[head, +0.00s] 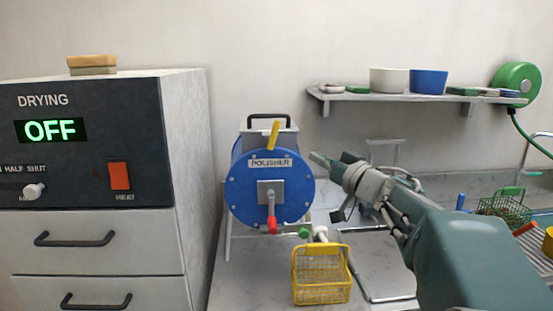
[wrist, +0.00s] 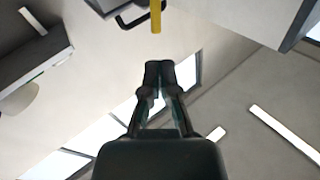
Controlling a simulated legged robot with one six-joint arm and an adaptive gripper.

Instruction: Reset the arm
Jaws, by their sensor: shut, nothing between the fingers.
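My arm reaches in from the lower right in the head view, and my gripper (head: 318,158) is beside the right edge of the blue polisher drum (head: 240,190). In the wrist view my gripper (wrist: 159,66) points up the picture with its two dark fingertips together and nothing between them. The polisher's yellow lever (head: 273,135) stands up on top of the drum. The yellow lever also shows in the wrist view (wrist: 156,15), just beyond the fingertips. The gripper appears apart from the polisher.
A drying cabinet (head: 190,170) reading OFF stands at the left. A yellow basket (head: 321,276) sits on the counter below the polisher. A shelf (head: 340,97) with bowls hangs above. A green basket (head: 508,210) stands at the right, and a green hose reel (head: 516,84) hangs upper right.

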